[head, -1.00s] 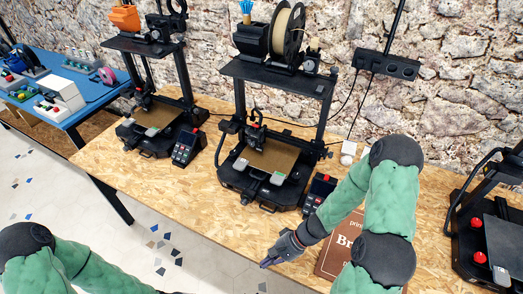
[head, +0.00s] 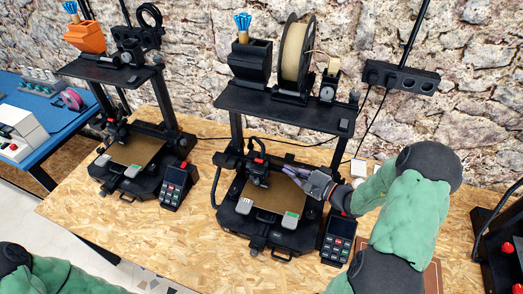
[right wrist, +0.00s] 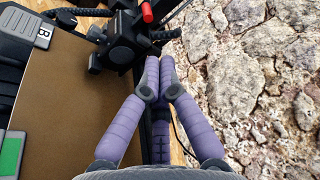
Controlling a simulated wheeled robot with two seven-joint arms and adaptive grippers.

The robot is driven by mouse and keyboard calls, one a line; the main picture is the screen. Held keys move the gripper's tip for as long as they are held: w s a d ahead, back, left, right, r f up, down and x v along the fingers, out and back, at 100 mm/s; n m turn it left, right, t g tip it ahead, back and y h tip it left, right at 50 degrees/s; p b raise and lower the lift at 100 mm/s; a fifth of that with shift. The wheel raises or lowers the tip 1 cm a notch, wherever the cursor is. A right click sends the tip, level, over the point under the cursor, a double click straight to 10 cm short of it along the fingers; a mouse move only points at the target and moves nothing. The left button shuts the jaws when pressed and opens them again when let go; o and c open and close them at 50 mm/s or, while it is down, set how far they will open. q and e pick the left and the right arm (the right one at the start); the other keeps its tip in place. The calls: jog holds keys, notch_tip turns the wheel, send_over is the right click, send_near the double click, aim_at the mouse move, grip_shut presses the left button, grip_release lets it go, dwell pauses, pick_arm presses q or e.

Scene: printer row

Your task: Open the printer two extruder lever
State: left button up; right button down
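The middle printer (head: 285,228) in the head view, which I take as printer two, is black with a brown bed. Its extruder (head: 256,170) has a small red lever (head: 259,161) on top. In the right wrist view the extruder (right wrist: 125,42) and red lever (right wrist: 147,12) are at the top, just beyond my fingertips. My right gripper (head: 290,172) is right of the extruder, above the bed. Its purple fingers (right wrist: 160,66) meet at the tips with nothing between them. I cannot tell whether they touch the extruder. My left gripper is out of view.
A second printer (head: 133,165) stands to the left, and part of another (head: 497,250) at the right edge. A control box (head: 337,240) sits right of the middle printer, near my right arm. A shelf (head: 285,106) with a spool is above. The wooden table's front left (head: 130,222) is clear.

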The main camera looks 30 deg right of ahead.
aim_at(267, 164)
jog(key=shift+s+r, duration=0.15)
jog(key=b+x, duration=0.1)
jog(key=x, duration=0.9)
dwell(0.5)
jog(key=shift+n+b, duration=0.3)
jog(key=shift+b, duration=0.5)
